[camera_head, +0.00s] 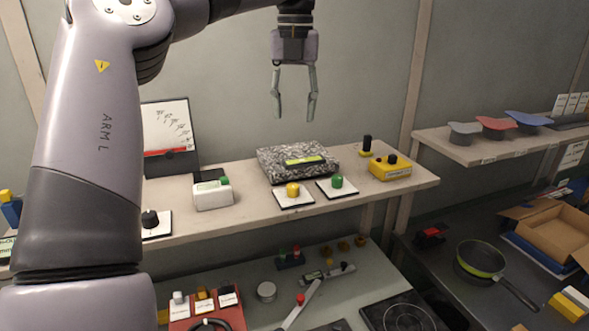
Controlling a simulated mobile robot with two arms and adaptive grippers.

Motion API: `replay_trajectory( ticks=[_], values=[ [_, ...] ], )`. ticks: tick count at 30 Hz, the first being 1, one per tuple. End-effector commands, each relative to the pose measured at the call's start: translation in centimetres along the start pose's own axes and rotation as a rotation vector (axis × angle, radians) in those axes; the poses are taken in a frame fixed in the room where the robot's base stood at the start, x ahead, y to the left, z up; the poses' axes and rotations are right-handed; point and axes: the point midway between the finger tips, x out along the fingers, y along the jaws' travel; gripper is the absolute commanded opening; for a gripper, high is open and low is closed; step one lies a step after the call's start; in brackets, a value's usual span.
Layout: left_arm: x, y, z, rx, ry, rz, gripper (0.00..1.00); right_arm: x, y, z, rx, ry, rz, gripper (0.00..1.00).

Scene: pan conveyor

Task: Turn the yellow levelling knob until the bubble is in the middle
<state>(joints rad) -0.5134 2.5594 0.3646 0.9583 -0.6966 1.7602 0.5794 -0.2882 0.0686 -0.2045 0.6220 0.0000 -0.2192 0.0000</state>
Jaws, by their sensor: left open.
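The yellow knob (292,189) stands on a small white plate at the front edge of the shelf. Just behind it a speckled stone block (284,161) carries a yellow-green bubble vial (305,160); the bubble is too small to make out. My left gripper (294,113) hangs fingers down above and behind the block, open and empty, touching nothing. My right gripper is not in view.
A green knob (337,182) on its own plate stands close to the right of the yellow one. A white box with a green top (211,193) stands left, a yellow box (390,168) right. A lower bench holds a pan (480,258).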

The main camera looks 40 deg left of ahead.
Motion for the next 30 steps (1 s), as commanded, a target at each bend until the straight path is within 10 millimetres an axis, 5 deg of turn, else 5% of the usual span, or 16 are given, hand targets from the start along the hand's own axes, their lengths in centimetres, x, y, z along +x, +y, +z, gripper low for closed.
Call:
replay_trajectory(
  ticks=[7, 21, 30],
  values=[
    [3.4, 0.1, -0.1, 0.000, 0.005, 0.001, 0.43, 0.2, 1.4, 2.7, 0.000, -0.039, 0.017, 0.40],
    [13.2, 0.1, -0.1, 0.000, 0.005, 0.001, 0.43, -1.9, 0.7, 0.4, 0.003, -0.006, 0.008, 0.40],
    [16.9, 0.1, 0.0, -0.002, 0.002, 0.001, 0.43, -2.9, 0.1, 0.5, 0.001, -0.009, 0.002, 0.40]
  ],
)
